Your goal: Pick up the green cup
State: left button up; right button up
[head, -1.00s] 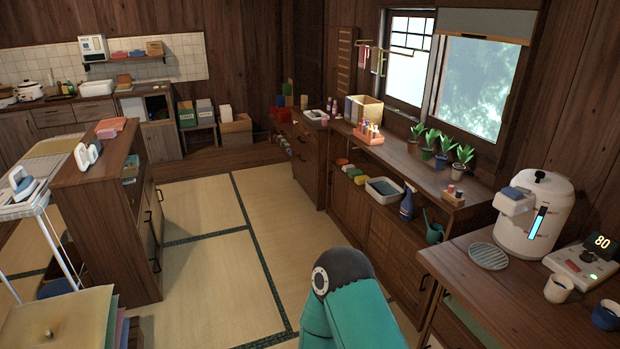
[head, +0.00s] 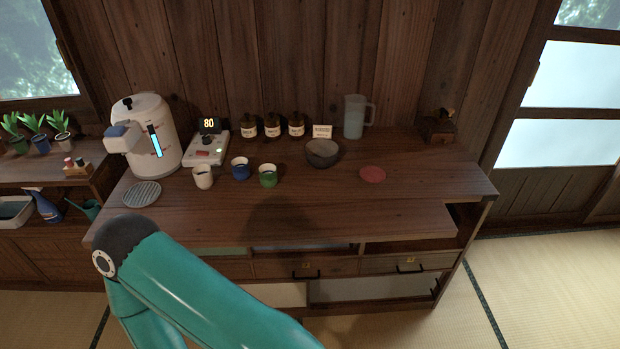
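The green cup (head: 268,176) stands upright on the wooden counter (head: 400,205), the rightmost of three cups in a row. A blue cup (head: 241,168) stands just to its left, and a white cup (head: 203,177) stands farther left. A teal arm of mine crosses the lower left of the head view, in front of the counter. Neither of my grippers shows in this view.
A water dispenser (head: 152,140) and a device reading 80 (head: 207,148) stand left of the cups. Several dark jars (head: 272,125), a dark bowl (head: 322,153), a pitcher (head: 355,116) and a red disc (head: 372,174) are behind or right. The counter's front is clear.

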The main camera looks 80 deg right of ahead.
aim_at(267, 172)
jog(key=u, duration=0.35)
jog(key=i, duration=0.15)
jog(key=z, duration=2.05)
jog(key=i, duration=0.55)
jog(key=z, duration=5.6)
jog(key=i, duration=0.5)
jog(key=u, duration=5.6)
